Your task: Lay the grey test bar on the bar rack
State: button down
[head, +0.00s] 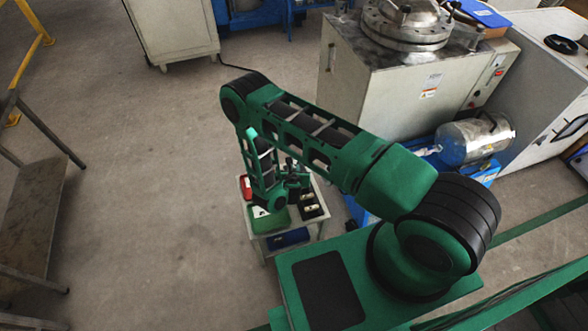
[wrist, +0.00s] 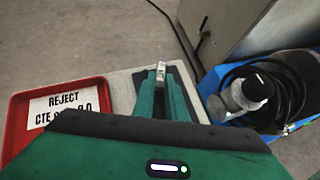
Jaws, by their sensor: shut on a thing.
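My gripper (wrist: 161,92) points away from the wrist camera, its two green fingers closed on a small light grey bar (wrist: 160,71). Only the bar's end shows between the fingertips. In the wrist view, a dark flat surface lies behind the fingers; I cannot tell what it is. In the head view, my gripper (head: 294,178) is small and partly hidden by my arm over the small table (head: 262,243). A black holder with pale pieces (head: 311,206) stands at the table's right side. It may be the bar rack, but it is too small to be sure.
A red tray (wrist: 17,112) with a REJECT card (wrist: 63,104) lies left of my gripper. A pale cabinet (head: 370,85) and blue equipment (wrist: 215,82) stand to the right.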

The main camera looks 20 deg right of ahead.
jog(key=shift+s+f, duration=0.1)
jog(key=shift+f, duration=0.3)
